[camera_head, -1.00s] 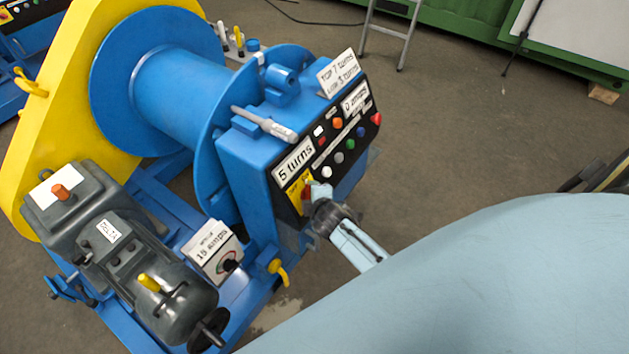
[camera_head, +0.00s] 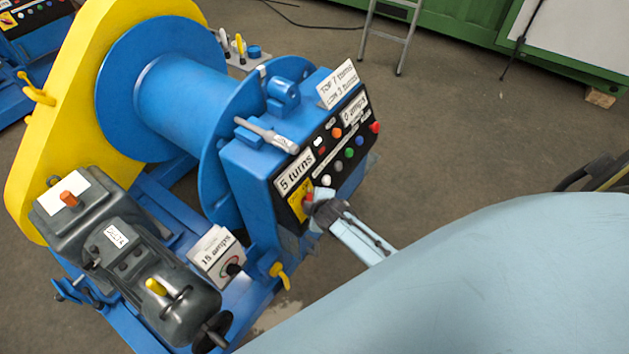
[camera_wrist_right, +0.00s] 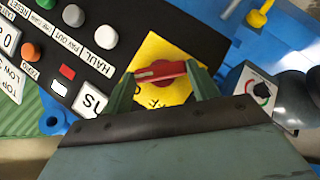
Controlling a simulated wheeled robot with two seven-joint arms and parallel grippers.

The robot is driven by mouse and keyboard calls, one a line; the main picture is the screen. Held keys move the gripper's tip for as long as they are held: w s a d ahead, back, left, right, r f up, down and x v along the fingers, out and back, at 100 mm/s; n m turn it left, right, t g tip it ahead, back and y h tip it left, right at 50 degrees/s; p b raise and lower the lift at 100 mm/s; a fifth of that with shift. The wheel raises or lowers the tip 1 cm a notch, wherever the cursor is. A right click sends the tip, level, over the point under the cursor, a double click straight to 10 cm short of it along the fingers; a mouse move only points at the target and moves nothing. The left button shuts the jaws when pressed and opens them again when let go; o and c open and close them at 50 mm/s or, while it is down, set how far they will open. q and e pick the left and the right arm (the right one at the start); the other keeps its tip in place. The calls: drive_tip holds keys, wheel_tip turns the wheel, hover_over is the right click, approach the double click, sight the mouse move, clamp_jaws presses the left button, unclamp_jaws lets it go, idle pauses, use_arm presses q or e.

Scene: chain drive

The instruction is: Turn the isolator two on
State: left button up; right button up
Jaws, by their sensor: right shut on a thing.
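The isolator is a red rotary handle (camera_wrist_right: 160,72) on a yellow plate (camera_wrist_right: 150,48) at the lower end of the black control panel. In the right wrist view the handle lies nearly level across the picture, and part of a plate letter shows below it. My right gripper (camera_wrist_right: 160,85) is shut on the handle, with one green finger at each end. In the head view my right gripper (camera_head: 316,203) is at the panel's lower left corner, largely covering the handle. No isolator number is readable. My left gripper is not in view.
The black panel (camera_head: 333,149) carries several coloured buttons and a "5 turns" display (camera_head: 295,172). Left of it stand the blue drum (camera_head: 178,95), a grey motor (camera_head: 160,290) and a "15 amps" box (camera_head: 216,256). Open floor lies right of the panel.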

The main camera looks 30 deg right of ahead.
drive_tip(key=o, duration=1)
drive_tip(key=p+v, duration=0.4)
drive_tip(key=v, duration=0.9)
drive_tip(key=shift+r, duration=0.15)
